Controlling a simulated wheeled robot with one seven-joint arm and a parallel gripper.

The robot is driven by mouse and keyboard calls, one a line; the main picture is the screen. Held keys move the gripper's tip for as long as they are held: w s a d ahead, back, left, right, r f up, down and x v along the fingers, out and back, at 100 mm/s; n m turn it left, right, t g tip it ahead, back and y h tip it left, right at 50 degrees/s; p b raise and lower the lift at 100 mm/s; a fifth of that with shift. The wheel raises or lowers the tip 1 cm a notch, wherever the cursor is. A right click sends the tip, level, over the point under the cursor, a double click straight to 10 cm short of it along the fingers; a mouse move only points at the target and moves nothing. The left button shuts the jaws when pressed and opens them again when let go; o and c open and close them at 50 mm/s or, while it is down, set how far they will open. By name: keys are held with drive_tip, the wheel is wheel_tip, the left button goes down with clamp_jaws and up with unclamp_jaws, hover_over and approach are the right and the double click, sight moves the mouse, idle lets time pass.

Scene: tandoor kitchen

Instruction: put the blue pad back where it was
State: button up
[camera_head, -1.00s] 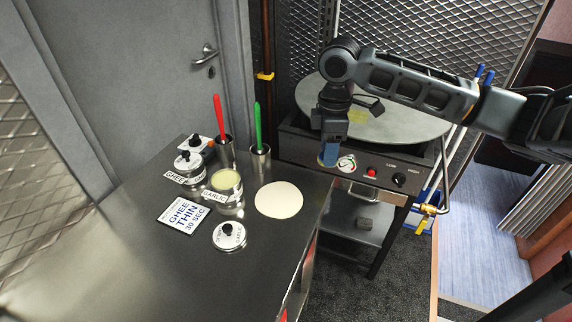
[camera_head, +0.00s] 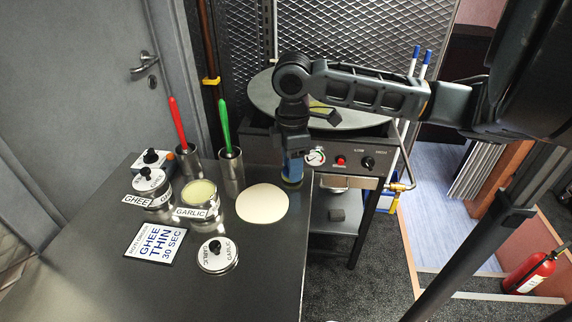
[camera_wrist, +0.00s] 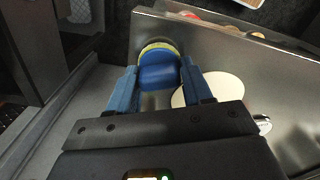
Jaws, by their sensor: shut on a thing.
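My gripper (camera_head: 293,158) is shut on the blue pad (camera_wrist: 158,76), which has a yellow-green edge. In the wrist view the pad sits between the two blue fingers. In the head view the pad (camera_head: 292,172) hangs below my gripper at the far right corner of the steel counter (camera_head: 262,265), in front of the griddle's control panel. I cannot tell whether the pad touches the counter. A pale flat disc (camera_head: 262,204) lies on the counter left of the pad; it also shows in the wrist view (camera_wrist: 222,88).
Steel cups with a red tool (camera_head: 178,122) and a green tool (camera_head: 225,127) stand left of my gripper. Ghee (camera_head: 152,188) and garlic (camera_head: 198,199) pots, a garlic lid (camera_head: 217,255) and a sign (camera_head: 156,242) are nearer. The round griddle (camera_head: 345,119) is behind. The front counter is clear.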

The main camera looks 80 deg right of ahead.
drive_tip(key=shift+f, duration=0.2)
drive_tip(key=o, duration=0.9)
drive_tip(key=shift+r, duration=0.15)
wheel_tip(320, 180, up, 12)
drive_tip(key=shift+r, duration=0.1)
